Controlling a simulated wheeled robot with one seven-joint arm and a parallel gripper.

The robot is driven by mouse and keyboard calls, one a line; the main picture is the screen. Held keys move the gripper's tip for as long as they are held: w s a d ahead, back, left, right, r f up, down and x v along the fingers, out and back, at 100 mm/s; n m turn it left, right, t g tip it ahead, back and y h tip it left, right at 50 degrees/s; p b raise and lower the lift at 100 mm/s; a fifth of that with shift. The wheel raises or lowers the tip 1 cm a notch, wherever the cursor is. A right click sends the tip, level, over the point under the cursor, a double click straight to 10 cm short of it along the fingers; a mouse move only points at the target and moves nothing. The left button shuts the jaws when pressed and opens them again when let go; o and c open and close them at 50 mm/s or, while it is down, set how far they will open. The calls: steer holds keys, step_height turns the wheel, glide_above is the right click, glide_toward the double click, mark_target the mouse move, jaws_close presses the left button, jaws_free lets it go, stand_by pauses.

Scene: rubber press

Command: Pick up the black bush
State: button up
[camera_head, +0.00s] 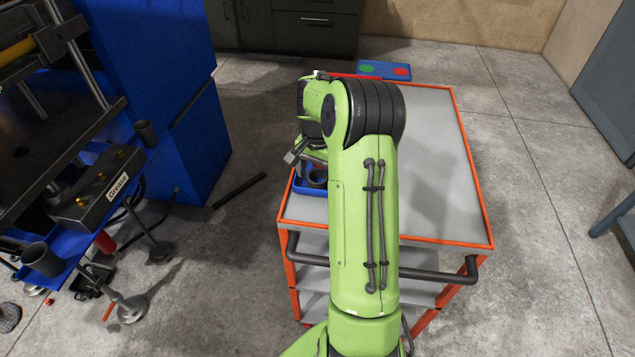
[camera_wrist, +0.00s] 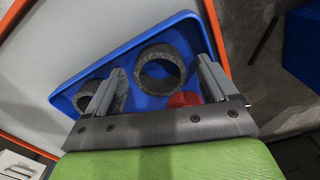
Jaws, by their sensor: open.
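A black bush (camera_wrist: 160,51), a dark hollow ring, sits in a blue tray (camera_wrist: 150,39) on the cart. In the wrist view it lies between the two fingers of my gripper (camera_wrist: 161,66), with space on both sides. A second dark ring (camera_wrist: 86,97) lies in the tray to the left, partly hidden by the left finger. My gripper is open and empty above the tray. In the head view one bush (camera_head: 317,179) shows in the tray (camera_head: 309,189) beside my arm, which hides much of the tray.
The grey cart top (camera_head: 440,150) has an orange rim and clear room at the right. A red thing (camera_wrist: 184,99) lies in the tray near the right finger. A blue board (camera_head: 385,70) is at the cart's far edge. The press with a grease box (camera_head: 95,190) stands left.

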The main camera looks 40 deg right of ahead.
steer(key=shift+r, duration=0.15)
steer(key=c, duration=1.1)
step_height(320, 180, up, 10)
steer(key=p, duration=0.3)
